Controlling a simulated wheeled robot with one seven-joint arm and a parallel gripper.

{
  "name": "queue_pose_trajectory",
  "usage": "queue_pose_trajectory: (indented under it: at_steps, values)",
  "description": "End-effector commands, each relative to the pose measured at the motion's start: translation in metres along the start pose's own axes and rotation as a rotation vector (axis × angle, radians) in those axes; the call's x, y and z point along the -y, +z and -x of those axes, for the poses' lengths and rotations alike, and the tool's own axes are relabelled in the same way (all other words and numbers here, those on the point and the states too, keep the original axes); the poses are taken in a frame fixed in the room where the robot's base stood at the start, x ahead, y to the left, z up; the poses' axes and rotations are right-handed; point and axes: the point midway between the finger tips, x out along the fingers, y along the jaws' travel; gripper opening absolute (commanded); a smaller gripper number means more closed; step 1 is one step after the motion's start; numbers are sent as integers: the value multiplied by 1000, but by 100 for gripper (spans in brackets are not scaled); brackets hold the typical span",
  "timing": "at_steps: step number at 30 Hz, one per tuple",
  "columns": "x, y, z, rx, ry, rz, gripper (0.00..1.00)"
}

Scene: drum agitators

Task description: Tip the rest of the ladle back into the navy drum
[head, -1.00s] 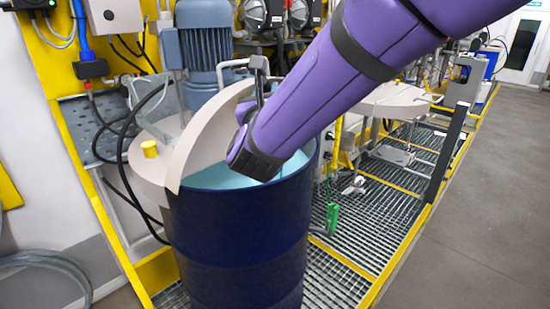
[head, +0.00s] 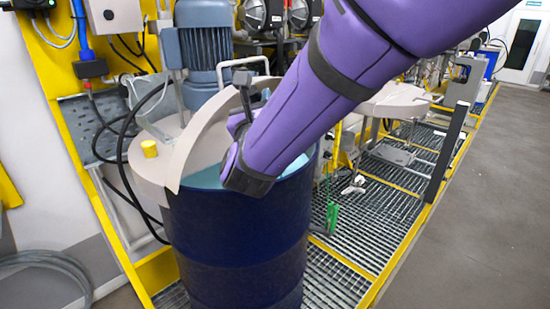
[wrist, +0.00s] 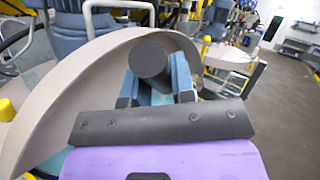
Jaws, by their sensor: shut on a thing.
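The navy drum (head: 235,240) stands upright at the centre of the head view, with pale turquoise contents (head: 297,165) showing below its rim. My arm reaches over the drum from the upper right. In the wrist view my gripper (wrist: 157,88) has its blue-grey fingers shut on a thick dark grey handle, which I take for the ladle (wrist: 149,57). The handle's end faces the wrist camera. A dark handle end (head: 242,78) also shows above the lid edge in the head view. The ladle's bowl is hidden, so I cannot tell what it holds.
A beige half-lid (head: 150,172) with a raised curved guard (head: 205,130) covers the drum's left and back. A blue-grey motor (head: 205,45) stands behind it. Yellow-edged grating (head: 345,265) lies right of the drum, with open grey floor (head: 470,230) beyond.

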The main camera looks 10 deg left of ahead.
Motion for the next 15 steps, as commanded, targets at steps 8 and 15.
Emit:
queue_pose_trajectory:
  at_steps: [8, 15]
  values:
    - [-5, -1, 4, 20, 1, 23, 0]
    - [-9, -2, 8, 39, 1, 44, 0]
